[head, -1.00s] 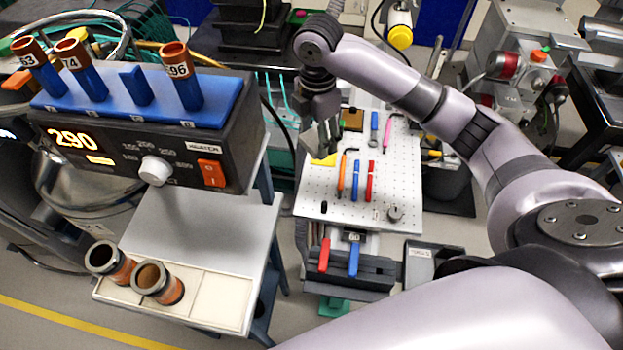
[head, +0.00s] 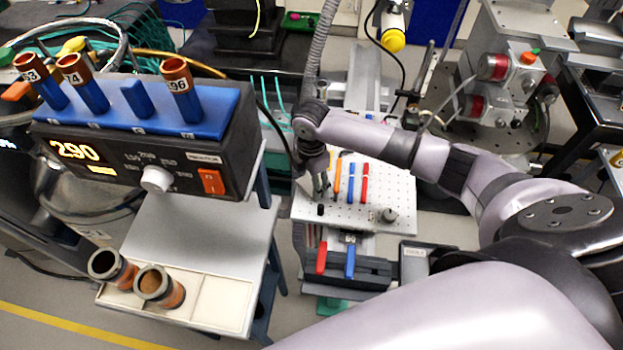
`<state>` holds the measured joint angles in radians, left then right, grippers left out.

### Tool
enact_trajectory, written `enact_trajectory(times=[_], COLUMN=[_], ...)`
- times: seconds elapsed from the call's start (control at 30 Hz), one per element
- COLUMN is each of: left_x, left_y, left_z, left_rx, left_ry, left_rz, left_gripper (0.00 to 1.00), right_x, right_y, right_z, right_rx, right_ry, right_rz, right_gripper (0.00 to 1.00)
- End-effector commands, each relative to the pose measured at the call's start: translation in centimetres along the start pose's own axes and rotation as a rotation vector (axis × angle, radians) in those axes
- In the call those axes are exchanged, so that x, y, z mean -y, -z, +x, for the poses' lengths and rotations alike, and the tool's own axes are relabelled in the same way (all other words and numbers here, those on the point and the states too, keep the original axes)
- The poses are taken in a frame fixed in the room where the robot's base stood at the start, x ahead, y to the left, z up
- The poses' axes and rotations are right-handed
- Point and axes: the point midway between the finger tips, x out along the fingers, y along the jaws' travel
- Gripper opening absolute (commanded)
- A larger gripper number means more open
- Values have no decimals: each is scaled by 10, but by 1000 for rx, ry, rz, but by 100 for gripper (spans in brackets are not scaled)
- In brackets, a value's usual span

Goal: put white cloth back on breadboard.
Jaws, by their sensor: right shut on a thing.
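The breadboard (head: 350,210) is a pale plate with a grid of holes, in the middle of the head view. My right gripper (head: 321,194) points down at the breadboard's left part, close above it or touching it; I cannot tell which. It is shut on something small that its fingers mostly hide. I cannot make out the white cloth against the pale board. My left gripper is not in view.
Orange, blue (head: 351,183) and red (head: 364,183) tools lie on the breadboard right of the gripper, with a dark knob (head: 388,215) near its front edge. A heater unit (head: 140,150) stands on a bench at the left.

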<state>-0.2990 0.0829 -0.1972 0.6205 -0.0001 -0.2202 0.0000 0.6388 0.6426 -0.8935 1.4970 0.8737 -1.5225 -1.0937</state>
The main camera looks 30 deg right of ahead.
Motion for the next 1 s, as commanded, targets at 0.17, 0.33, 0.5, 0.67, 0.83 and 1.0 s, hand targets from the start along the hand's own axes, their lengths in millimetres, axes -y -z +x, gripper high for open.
enact_trajectory(times=[0.17, 0.33, 0.5, 0.67, 0.83, 1.0], left_x=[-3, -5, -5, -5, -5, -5], left_y=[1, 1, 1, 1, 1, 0], left_z=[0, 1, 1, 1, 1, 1], left_rx=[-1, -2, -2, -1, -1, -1], left_ry=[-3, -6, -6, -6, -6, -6], left_rz=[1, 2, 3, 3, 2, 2], left_gripper=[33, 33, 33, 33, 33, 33], right_x=[0, 0, 0, 0, 0, -1], right_y=[0, 0, 0, 0, 0, 0], right_z=[0, 3, 3, 3, 3, -4], right_rx=[0, 0, 0, 0, 0, 0], right_ry=[0, 1, 1, 1, 1, -2], right_rz=[0, 0, 0, 0, 0, 0], right_gripper=[35, 60, 71, 78, 78, 78])
